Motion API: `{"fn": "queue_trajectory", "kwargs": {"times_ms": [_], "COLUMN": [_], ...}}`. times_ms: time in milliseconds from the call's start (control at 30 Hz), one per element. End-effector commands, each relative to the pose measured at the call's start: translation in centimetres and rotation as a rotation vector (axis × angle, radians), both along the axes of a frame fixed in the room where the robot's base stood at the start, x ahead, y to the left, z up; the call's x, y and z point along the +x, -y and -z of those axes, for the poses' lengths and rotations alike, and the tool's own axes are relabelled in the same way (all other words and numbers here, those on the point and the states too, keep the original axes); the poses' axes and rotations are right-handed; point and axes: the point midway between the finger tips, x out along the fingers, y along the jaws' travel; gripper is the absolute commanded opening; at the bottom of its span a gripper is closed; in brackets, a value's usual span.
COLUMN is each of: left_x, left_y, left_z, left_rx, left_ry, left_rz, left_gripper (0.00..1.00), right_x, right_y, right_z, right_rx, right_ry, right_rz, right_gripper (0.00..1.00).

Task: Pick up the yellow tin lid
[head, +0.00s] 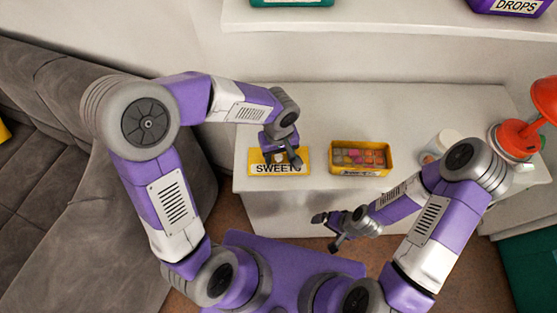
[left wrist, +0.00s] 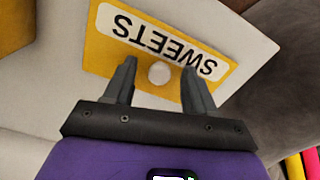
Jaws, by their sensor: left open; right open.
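The yellow tin lid (head: 257,168) lies flat on the white table, with a white label reading SWEETS and a round pale knob. In the left wrist view the lid (left wrist: 108,52) lies beyond my fingers, and its knob (left wrist: 159,73) shows between them. My left gripper (head: 283,163) is over the lid, open; in the left wrist view its fingers (left wrist: 158,85) stand on either side of the knob. I cannot tell how far above the lid the fingertips are. My right gripper (head: 328,231) is open and empty, in front of the table's front edge.
An open yellow tin (head: 361,172) with several coloured pieces inside stands right of the lid. A white jar (head: 446,138) and a red lamp (head: 517,138) are at the table's right. A white shelf (head: 390,32) runs above the back. A grey sofa (head: 45,130) is at left.

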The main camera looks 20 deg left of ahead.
Motion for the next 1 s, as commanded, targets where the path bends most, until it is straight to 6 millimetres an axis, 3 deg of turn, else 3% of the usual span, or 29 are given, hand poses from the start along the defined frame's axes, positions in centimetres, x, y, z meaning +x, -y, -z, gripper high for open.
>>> {"fn": "queue_trajectory", "kwargs": {"times_ms": [100,467,767,1000], "left_x": [0.0,0.0,0.0,0.1], "left_y": [0.0,0.0,0.0,0.0], "left_z": [-0.1,-0.1,-0.4,-4.6], "left_rx": [0.0,0.0,0.0,-0.001], "left_ry": [0.0,0.0,0.001,0.005], "left_rz": [0.0,0.0,-0.001,-0.001], "left_gripper": [0.56,0.0,0.0,0.0], "right_x": [0.0,0.0,0.0,0.0], "right_y": [0.0,0.0,0.0,0.0], "right_z": [0.0,0.0,-0.2,-1.5], "right_rx": [0.0,0.0,0.0,0.0], "right_ry": [0.0,0.0,0.0,0.0], "right_rz": [0.0,0.0,0.0,0.0], "right_gripper": [1.0,1.0,1.0,1.0]}}
